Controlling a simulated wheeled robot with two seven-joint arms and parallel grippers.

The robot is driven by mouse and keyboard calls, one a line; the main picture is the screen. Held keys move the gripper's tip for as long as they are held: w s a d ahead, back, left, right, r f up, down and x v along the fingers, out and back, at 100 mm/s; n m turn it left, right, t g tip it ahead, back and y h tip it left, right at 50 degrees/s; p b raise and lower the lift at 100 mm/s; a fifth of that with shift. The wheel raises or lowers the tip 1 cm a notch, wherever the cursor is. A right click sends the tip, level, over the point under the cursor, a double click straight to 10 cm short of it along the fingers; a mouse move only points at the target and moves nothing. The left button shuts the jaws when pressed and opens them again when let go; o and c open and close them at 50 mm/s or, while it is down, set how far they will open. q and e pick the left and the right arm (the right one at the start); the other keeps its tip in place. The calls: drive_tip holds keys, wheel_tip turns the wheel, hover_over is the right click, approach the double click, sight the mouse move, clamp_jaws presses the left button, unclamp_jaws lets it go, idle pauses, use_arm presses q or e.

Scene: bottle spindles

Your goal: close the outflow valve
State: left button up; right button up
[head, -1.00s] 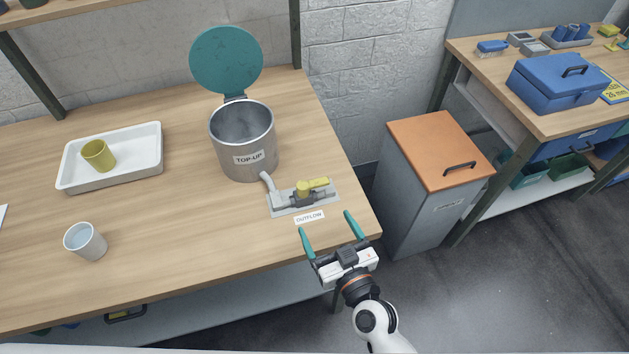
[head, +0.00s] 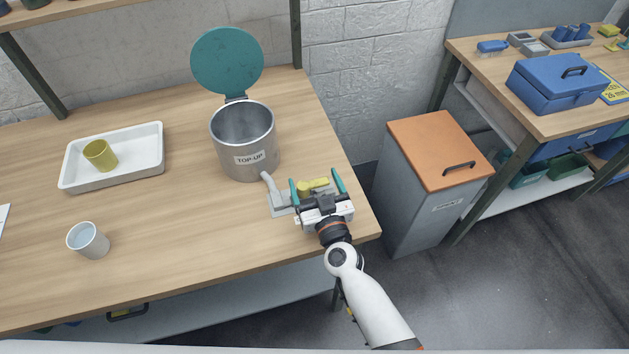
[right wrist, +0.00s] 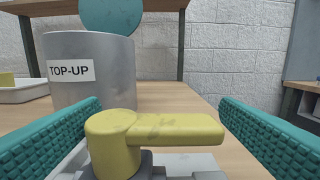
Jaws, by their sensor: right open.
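The outflow valve has a yellow lever handle (head: 314,185) on a grey base plate (head: 279,202), beside the metal TOP-UP pot (head: 243,145). The handle points to the right, crosswise, in the right wrist view (right wrist: 165,132). A pipe (head: 268,183) runs from the pot to the valve. My right gripper (head: 316,184) is open, with one teal finger on each side of the handle. The handle lies between the fingers, with gaps on both sides in the wrist view. The OUTFLOW label is hidden behind my gripper. My left gripper is not in view.
The pot's teal lid (head: 227,60) stands open. A white tray (head: 111,180) holds a yellow cup (head: 100,155). A pale blue cup (head: 88,240) stands near the table's front. An orange-topped cabinet (head: 435,145) is right of the table.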

drive_tip(key=shift+w+a, duration=0.1)
drive_tip(key=shift+w, duration=0.1)
drive_tip(key=c, duration=0.8)
drive_tip(key=shift+c, duration=0.2)
